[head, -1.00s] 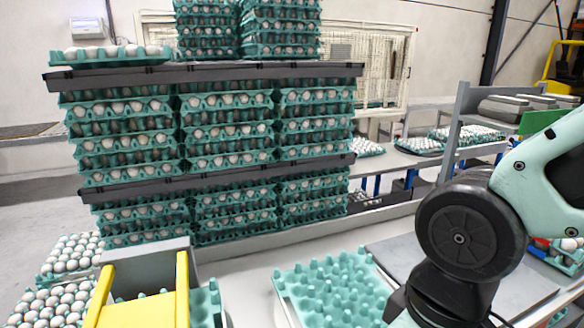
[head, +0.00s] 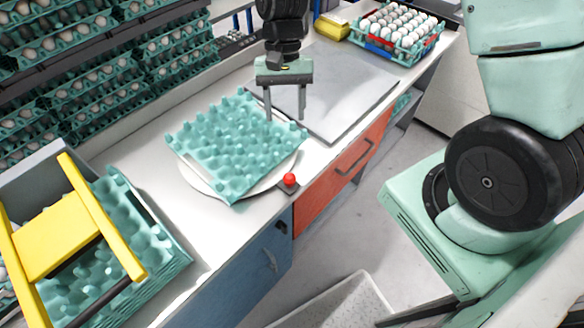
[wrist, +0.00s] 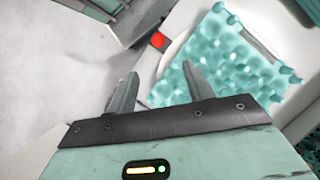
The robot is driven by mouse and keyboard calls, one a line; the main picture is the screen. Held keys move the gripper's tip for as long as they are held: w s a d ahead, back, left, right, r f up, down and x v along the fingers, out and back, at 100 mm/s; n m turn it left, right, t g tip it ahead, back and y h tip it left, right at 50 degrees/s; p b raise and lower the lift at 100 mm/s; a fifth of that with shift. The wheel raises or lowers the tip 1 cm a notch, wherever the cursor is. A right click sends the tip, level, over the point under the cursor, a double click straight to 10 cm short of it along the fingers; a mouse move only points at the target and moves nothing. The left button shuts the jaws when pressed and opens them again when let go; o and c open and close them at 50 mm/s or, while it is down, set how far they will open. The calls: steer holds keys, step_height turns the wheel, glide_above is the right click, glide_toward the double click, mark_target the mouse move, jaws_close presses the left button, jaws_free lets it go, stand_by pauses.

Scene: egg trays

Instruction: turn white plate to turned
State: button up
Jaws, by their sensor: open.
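The round white plate (head: 199,183) lies flat on the light worktop, partly hidden under a teal egg tray (head: 235,145). The tray has no eggs on it. In the wrist view the plate (wrist: 172,82) shows as a pale area beside the tray (wrist: 225,60). My gripper (head: 285,116) is open and empty, above the tray's far right corner in the head view. In the wrist view its two fingers (wrist: 155,90) are spread, with the plate's edge region beyond them. Whether a finger touches the tray or plate cannot be told.
A red button (head: 290,180) on a small base stands at the worktop's front edge, close to the plate. A grey flat panel (head: 340,95) lies right of the tray. A yellow frame (head: 60,235) stands over stacked trays at left. A crate of eggs (head: 400,45) sits far right.

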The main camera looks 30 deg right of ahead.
mark_target(289, 175)
steer(key=shift+m, duration=0.3)
steer(key=p+x, duration=0.1)
steer(key=x, duration=0.5)
steer(key=p+x, duration=0.2)
steer(key=x, duration=0.3)
steer(key=d+p+x, duration=0.1)
steer(key=x, duration=0.5)
steer(key=shift+w+a+f+p, duration=0.1)
steer(key=shift+w+f+p, duration=0.1)
steer(key=shift+f+p, duration=0.25)
jaws_close()
